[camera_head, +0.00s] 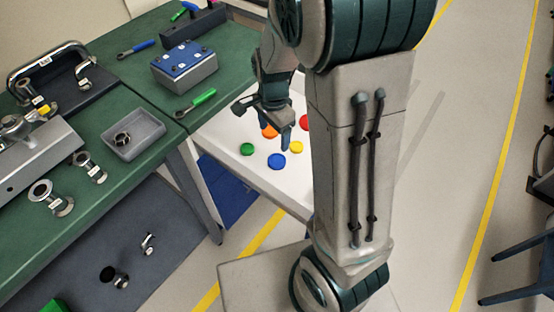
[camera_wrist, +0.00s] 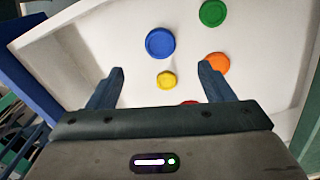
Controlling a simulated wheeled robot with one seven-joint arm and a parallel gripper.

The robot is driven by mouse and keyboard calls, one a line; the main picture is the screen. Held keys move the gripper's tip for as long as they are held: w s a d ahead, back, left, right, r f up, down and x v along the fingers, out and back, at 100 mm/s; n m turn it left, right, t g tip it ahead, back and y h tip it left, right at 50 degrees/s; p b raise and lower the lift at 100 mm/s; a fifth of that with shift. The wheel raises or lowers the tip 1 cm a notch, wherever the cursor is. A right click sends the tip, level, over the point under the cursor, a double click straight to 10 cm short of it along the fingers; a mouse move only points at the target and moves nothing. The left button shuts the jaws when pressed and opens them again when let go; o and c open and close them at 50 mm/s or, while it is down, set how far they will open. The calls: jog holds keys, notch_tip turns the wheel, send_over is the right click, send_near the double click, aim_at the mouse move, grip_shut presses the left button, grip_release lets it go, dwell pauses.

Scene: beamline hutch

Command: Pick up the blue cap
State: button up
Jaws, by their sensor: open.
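The blue cap (camera_head: 277,161) is a flat round disc on the white tray surface (camera_head: 222,145). In the wrist view the blue cap (camera_wrist: 160,43) lies beyond my fingertips, a little left of the middle between them. My gripper (camera_wrist: 162,80) is open and empty, with its two fingers apart above the tray. In the head view my gripper (camera_head: 287,140) hangs over the caps, just behind and above the blue one. A yellow cap (camera_wrist: 167,79) shows between the fingertips.
A green cap (camera_wrist: 213,12) and an orange cap (camera_wrist: 216,63) lie nearby. A red cap (camera_head: 305,122) is partly hidden. Raised walls (camera_wrist: 68,55) edge the tray. A green bench (camera_head: 130,90) with tools and a grey bin (camera_head: 133,136) stands at left.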

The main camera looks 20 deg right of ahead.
send_over(276, 160)
jog(key=f, duration=0.6)
jog(key=shift+s+a+f+b, duration=0.15)
jog(key=shift+a+f+b, duration=0.15)
jog(key=shift+f, duration=0.05)
jog(key=shift+d+f, duration=0.15)
jog(key=shift+f, duration=1.2)
jog(key=shift+d+f, duration=0.1)
jog(key=shift+f, duration=1.2)
jog(key=c, duration=1)
